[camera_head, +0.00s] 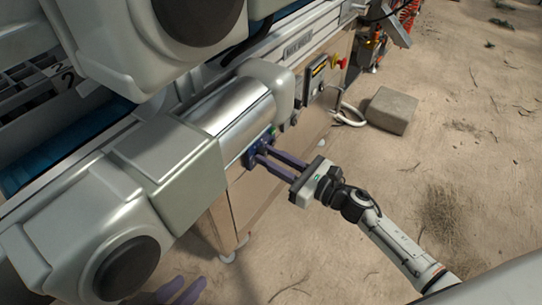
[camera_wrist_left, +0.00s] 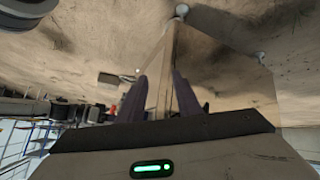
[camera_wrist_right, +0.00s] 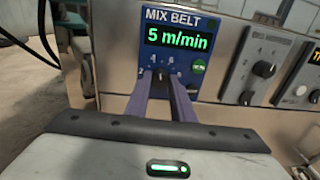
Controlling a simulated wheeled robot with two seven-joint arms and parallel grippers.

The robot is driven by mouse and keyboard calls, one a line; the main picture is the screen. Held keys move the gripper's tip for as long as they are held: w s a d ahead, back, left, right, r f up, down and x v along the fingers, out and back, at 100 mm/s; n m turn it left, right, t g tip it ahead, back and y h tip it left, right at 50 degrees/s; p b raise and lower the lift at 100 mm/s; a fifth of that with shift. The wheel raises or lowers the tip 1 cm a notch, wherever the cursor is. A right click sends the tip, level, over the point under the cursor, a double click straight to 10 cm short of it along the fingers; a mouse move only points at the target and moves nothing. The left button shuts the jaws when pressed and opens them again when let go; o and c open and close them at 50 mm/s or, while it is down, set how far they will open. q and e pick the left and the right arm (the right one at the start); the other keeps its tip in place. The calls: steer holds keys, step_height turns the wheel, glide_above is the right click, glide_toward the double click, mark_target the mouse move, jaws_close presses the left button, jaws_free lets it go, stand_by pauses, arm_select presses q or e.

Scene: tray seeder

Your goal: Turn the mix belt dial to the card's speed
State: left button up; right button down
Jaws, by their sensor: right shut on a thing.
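The mix belt panel (camera_wrist_right: 181,30) is blue, and its green display (camera_wrist_right: 178,38) reads "5 m/min". Its small dial (camera_wrist_right: 160,75) sits below, inside a ring of numbers, and is mostly hidden between the fingertips. My right gripper (camera_wrist_right: 161,84) is shut on the dial. In the head view my right gripper (camera_head: 262,154) reaches the blue panel (camera_head: 254,147) from the right. My left gripper (camera_wrist_left: 162,92) is open and empty, away from the panel; its purple fingers (camera_head: 183,291) show at the bottom of the head view. I cannot make out a speed card.
A grey panel (camera_wrist_right: 270,45) with black knobs stands right of the mix belt panel. In the head view a control box (camera_head: 316,75) and a red button (camera_head: 341,63) sit further along the machine. A grey block (camera_head: 391,110) lies on sandy ground. My left arm covers much of the machine.

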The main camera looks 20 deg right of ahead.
steer(key=shift+r+m, duration=0.1)
steer(key=shift+m, duration=0.9)
steer(key=shift+m+p, duration=0.55)
steer(key=shift+m, duration=0.35)
steer(key=shift+m+p, duration=0.3)
steer(key=shift+m, duration=0.6)
steer(key=shift+m+g+p, duration=0.3)
steer(key=shift+m+p, duration=0.05)
steer(key=shift+m, duration=0.95)
steer(key=shift+m+p, duration=0.4)
steer(key=shift+m, duration=0.3)
steer(key=shift+m+p, duration=0.35)
steer(key=shift+m, duration=0.75)
arm_select(q)
steer(key=shift+s+a+r+n+t+y, duration=0.2)
steer(key=shift+a+n+y, duration=0.1)
steer(key=shift+a, duration=0.35)
steer(key=shift+s+a+r+n+t+y, duration=0.1)
steer(key=shift+a+r+n+y, duration=0.15)
steer(key=shift+a, duration=0.35)
steer(key=shift+s+f, duration=0.15)
steer(key=shift+f, duration=0.05)
arm_select(e)
steer(key=shift+m+y, duration=0.3)
steer(key=shift+m, duration=0.1)
